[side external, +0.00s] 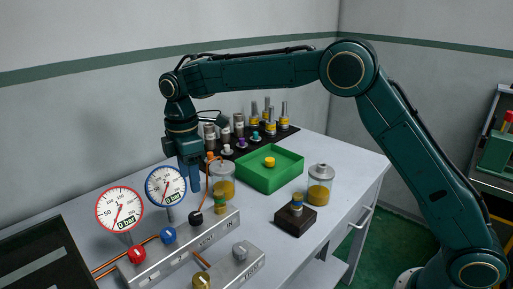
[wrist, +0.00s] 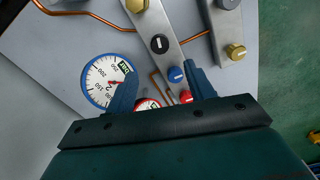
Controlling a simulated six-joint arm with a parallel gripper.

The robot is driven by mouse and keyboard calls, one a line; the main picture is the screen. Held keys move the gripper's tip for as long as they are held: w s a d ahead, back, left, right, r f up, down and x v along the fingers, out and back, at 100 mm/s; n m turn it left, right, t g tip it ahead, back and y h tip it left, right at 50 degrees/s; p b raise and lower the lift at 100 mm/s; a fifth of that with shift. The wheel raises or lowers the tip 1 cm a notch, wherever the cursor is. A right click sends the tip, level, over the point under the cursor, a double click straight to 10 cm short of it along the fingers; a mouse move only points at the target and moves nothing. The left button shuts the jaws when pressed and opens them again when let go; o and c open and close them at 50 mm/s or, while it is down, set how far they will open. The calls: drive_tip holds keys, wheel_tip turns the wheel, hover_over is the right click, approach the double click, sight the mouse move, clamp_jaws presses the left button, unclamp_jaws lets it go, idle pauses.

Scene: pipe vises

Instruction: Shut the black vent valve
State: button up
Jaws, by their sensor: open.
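The black valve knob (side external: 196,217) sits on the grey manifold block (side external: 190,243), at the far end of a row with a blue knob (side external: 168,235) and a red knob (side external: 137,254). In the wrist view the black knob (wrist: 159,44) carries a short white mark, roughly upright in the picture. My gripper (side external: 189,180) points down above and behind the black knob, apart from it. In the wrist view its two fingers (wrist: 160,86) are spread and nothing is between them at knob height; the black knob shows beyond the tips.
A blue-rimmed gauge (side external: 166,187) and a red-rimmed gauge (side external: 120,209) stand close behind the manifold; both read 0 bar. A second block (side external: 236,268) is in front. A green tray (side external: 269,168), jars (side external: 320,185) and a dark block (side external: 295,219) lie to the right.

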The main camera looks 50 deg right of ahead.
sight(195, 215)
wheel_tip(195, 215, down, 11)
drive_tip(key=shift+f, duration=0.1)
idle(0.4)
drive_tip(key=c, duration=1)
